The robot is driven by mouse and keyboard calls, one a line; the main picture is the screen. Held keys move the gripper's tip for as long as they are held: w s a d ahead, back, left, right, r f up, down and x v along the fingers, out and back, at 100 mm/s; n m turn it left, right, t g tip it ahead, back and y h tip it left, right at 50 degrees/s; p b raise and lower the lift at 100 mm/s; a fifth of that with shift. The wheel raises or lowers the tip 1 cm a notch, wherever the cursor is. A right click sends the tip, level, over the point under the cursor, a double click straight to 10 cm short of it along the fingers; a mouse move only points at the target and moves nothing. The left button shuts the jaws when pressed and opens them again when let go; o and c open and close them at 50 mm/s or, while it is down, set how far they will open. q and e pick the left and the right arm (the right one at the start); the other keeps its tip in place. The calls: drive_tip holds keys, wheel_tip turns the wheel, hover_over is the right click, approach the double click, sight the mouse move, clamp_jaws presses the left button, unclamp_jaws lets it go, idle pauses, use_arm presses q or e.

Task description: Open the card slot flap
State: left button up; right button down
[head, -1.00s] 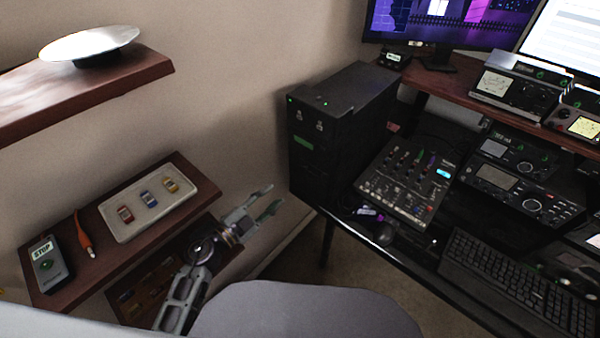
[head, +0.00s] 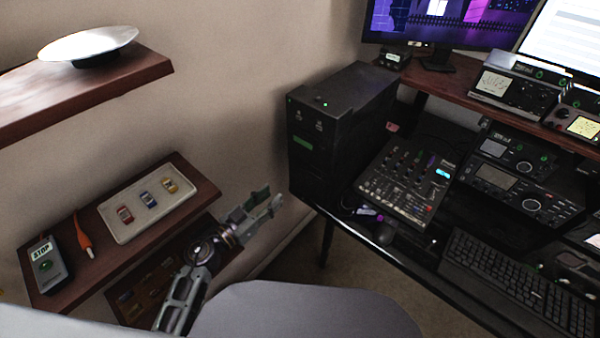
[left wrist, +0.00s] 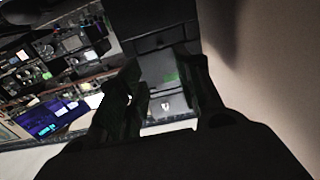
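The black tower case (head: 345,100) stands on the desk's left end, with a green label (head: 302,142) on its front face. I cannot make out a separate card slot flap on it; the front is dark. My left gripper (head: 268,202) is open and empty, in the air left of and below the tower's front, apart from it. In the left wrist view the left gripper (left wrist: 162,72) has a gap between its fingers, and the dark tower front (left wrist: 150,28) and green label (left wrist: 172,77) show beyond it. My right gripper is not in view.
A wall shelf (head: 200,192) at left holds a tray of small coloured pieces (head: 112,228), an orange tool (head: 82,235) and a STOP box (head: 45,268). A mixer (head: 408,180) and keyboard (head: 515,285) lie right of the tower. A grey chair (head: 300,310) is in front.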

use_arm(q)
drive_tip(key=shift+w+d, duration=0.1)
drive_tip(key=shift+w, duration=0.05)
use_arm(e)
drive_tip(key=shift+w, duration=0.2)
use_arm(q)
approach(304, 169)
drive_tip(key=shift+x, duration=3.85)
drive_tip(key=shift+w+d+f, duration=0.1)
drive_tip(key=shift+w+d, duration=0.05)
drive_tip(key=shift+w, duration=0.15)
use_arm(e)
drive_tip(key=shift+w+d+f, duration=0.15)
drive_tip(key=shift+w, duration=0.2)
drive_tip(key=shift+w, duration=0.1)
